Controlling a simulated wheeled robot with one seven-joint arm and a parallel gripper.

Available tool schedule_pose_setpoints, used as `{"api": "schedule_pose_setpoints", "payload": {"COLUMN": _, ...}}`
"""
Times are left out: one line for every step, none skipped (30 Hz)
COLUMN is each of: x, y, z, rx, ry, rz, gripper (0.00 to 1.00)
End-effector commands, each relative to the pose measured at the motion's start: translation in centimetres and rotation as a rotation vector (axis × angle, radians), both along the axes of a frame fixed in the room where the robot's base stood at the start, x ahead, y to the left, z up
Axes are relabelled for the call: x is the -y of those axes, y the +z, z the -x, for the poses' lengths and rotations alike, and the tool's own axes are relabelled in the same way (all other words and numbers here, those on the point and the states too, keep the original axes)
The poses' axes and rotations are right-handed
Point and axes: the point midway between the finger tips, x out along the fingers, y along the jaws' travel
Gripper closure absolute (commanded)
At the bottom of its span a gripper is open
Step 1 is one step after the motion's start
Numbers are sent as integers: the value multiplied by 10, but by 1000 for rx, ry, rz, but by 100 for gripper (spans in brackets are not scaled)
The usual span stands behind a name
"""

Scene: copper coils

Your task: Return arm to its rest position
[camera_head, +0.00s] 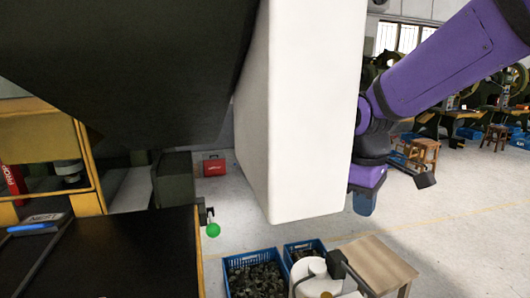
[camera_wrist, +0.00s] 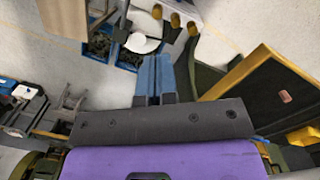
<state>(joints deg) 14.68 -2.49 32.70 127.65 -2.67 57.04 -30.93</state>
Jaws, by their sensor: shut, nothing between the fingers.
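My purple arm reaches down from the upper right in the head view. My gripper (camera_head: 364,202) hangs at its end, with its blue fingers low and partly hidden. In the wrist view the blue fingers of my gripper (camera_wrist: 156,62) lie side by side, shut, with nothing between them. The gripper is above the floor, apart from the crates and the stool.
A blue crate (camera_head: 229,287) of dark parts and a second blue crate (camera_head: 318,243) stand on the floor. A wooden stool (camera_head: 378,262) is beside them. A dark-topped bench (camera_head: 140,260) is at lower left. Open floor (camera_head: 455,235) lies to the right.

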Motion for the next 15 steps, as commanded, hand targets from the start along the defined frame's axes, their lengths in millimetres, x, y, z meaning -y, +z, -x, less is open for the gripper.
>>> {"api": "schedule_pose_setpoints", "payload": {"x": 7, "y": 9, "z": 9, "rx": 37, "ry": -48, "rz": 13, "gripper": 100}}
{"api": "schedule_pose_setpoints", "payload": {"x": 12, "y": 14, "z": 14, "rx": 56, "ry": -81, "rz": 17, "gripper": 100}}
{"api": "schedule_pose_setpoints", "payload": {"x": 18, "y": 20, "z": 21, "rx": 82, "ry": -124, "rz": 22, "gripper": 100}}
{"api": "schedule_pose_setpoints", "payload": {"x": 22, "y": 25, "z": 26, "rx": 102, "ry": -156, "rz": 23, "gripper": 100}}
{"api": "schedule_pose_setpoints", "payload": {"x": 26, "y": 29, "z": 31, "rx": 123, "ry": -189, "rz": 24, "gripper": 100}}
{"api": "schedule_pose_setpoints", "payload": {"x": 32, "y": 35, "z": 38, "rx": 150, "ry": -232, "rz": 22, "gripper": 100}}
{"api": "schedule_pose_setpoints", "payload": {"x": 37, "y": 39, "z": 44, "rx": 170, "ry": -264, "rz": 19, "gripper": 100}}
{"api": "schedule_pose_setpoints", "payload": {"x": 41, "y": 43, "z": 50, "rx": 191, "ry": -297, "rz": 15, "gripper": 100}}
{"api": "schedule_pose_setpoints", "payload": {"x": 47, "y": 49, "z": 58, "rx": 217, "ry": -340, "rz": 9, "gripper": 100}}
{"api": "schedule_pose_setpoints", "payload": {"x": 51, "y": 52, "z": 64, "rx": 237, "ry": -371, "rz": 1, "gripper": 100}}
{"api": "schedule_pose_setpoints", "payload": {"x": 55, "y": 56, "z": 70, "rx": 257, "ry": -404, "rz": -7, "gripper": 100}}
{"api": "schedule_pose_setpoints", "payload": {"x": 61, "y": 60, "z": 78, "rx": 282, "ry": -447, "rz": -20, "gripper": 100}}
{"api": "schedule_pose_setpoints", "payload": {"x": 64, "y": 63, "z": 84, "rx": 300, "ry": -477, "rz": -31, "gripper": 100}}
{"api": "schedule_pose_setpoints", "payload": {"x": 68, "y": 66, "z": 90, "rx": 319, "ry": -509, "rz": -43, "gripper": 100}}
{"api": "schedule_pose_setpoints", "payload": {"x": 74, "y": 70, "z": 99, "rx": 343, "ry": -552, "rz": -61, "gripper": 100}}
